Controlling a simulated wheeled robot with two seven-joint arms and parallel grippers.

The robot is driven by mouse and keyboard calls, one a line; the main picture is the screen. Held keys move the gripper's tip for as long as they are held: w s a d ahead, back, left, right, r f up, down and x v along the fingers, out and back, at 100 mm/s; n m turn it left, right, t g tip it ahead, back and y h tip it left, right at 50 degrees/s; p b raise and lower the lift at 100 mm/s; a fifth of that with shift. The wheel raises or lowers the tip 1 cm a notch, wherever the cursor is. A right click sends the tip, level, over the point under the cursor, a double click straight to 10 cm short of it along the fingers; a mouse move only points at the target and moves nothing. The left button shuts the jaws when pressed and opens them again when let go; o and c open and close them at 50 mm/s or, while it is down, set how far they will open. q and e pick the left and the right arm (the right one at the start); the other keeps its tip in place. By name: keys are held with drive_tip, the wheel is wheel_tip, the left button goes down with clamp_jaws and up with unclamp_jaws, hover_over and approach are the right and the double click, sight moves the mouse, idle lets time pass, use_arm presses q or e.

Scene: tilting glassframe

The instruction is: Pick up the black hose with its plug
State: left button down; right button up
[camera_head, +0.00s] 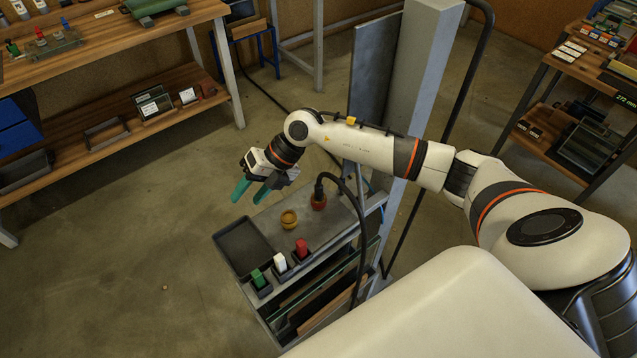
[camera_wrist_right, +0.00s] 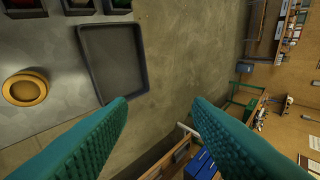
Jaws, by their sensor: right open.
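The black hose (camera_head: 357,215) arches down in front of the grey post in the head view. Its end with the black plug (camera_head: 319,187) stands upright in a red round socket (camera_head: 319,202) on the grey cart top. My right gripper (camera_head: 250,192), with green fingers, is open and empty to the left of the plug, above the cart's back edge. In the right wrist view its fingers (camera_wrist_right: 160,108) are wide apart with nothing between them. The hose and plug do not show in that view. My left gripper is not in view.
The cart top (camera_head: 265,218) carries a yellow ring (camera_head: 289,219), a dark tray (camera_head: 244,246) and green, white and red blocks (camera_head: 280,262) in holders. The grey post (camera_head: 424,70) stands behind my right arm. Wooden shelves (camera_head: 130,125) stand at the left; the floor between is free.

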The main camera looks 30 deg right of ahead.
sight(319, 186)
drive_tip(key=w+d+m+g+h, duration=0.15)
drive_tip(key=d+h, duration=0.65)
drive_tip(key=d, duration=1.1)
drive_tip(key=f+b, duration=0.1)
drive_tip(key=f, duration=0.1)
drive_tip(key=f+b, duration=0.3)
drive_tip(key=f, duration=0.1)
drive_tip(key=shift+s+a+f+b, duration=0.25)
drive_tip(key=shift+f+b, duration=0.1)
drive_tip(key=shift+f, duration=0.05)
drive_tip(key=f+b, duration=0.2)
drive_tip(key=f, duration=0.1)
drive_tip(key=f+b, duration=0.1)
drive_tip(key=shift+s+a+f, duration=0.25)
drive_tip(key=shift+a+f, duration=0.05)
drive_tip(key=shift+a, duration=0.1)
drive_tip(key=shift+w+f, duration=0.1)
drive_tip(key=shift+f, duration=0.25)
drive_tip(key=shift+r, duration=0.1)
drive_tip(key=shift+c, duration=0.3)
clamp_jaws()
drive_tip(key=shift+r, duration=0.1)
